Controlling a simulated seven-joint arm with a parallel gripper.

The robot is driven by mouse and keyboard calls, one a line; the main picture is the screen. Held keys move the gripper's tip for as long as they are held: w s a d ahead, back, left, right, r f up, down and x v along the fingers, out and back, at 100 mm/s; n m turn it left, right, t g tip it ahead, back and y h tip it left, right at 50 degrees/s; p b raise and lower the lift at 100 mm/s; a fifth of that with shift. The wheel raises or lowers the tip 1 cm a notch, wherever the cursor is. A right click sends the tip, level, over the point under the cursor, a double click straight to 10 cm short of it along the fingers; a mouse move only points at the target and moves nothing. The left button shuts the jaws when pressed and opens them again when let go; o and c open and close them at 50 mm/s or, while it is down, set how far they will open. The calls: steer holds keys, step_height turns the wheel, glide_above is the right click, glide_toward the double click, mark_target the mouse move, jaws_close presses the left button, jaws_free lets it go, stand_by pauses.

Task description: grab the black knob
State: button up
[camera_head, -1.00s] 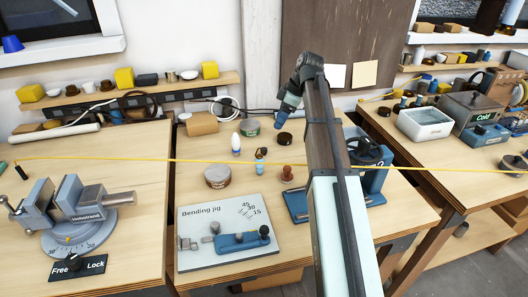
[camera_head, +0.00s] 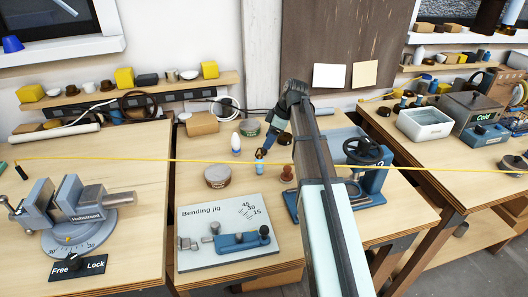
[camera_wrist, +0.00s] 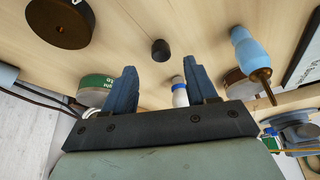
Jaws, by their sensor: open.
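A small black knob (camera_wrist: 160,50) shows on the wooden bench in the wrist view, just beyond the gap between my fingertips. My gripper (camera_wrist: 159,67) is open with nothing between its fingers, apart from the knob. A blue handle with a brass tip (camera_wrist: 249,58) is to the right of the knob in the wrist view.
Near my gripper are a white piece with a blue band (camera_head: 236,143), a green tin (camera_head: 250,128), a dark round disc (camera_wrist: 60,22), a brown round tin (camera_head: 217,176) and a reddish-brown stamp (camera_head: 287,173). The bending jig (camera_head: 205,258) is in front. A yellow cord (camera_head: 120,160) spans the benches.

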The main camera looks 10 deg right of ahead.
steer(key=shift+x, duration=2.2)
steer(key=shift+s+a, duration=0.1)
steer(key=shift+a, duration=0.05)
jaws_close()
steer(key=shift+r, duration=0.2)
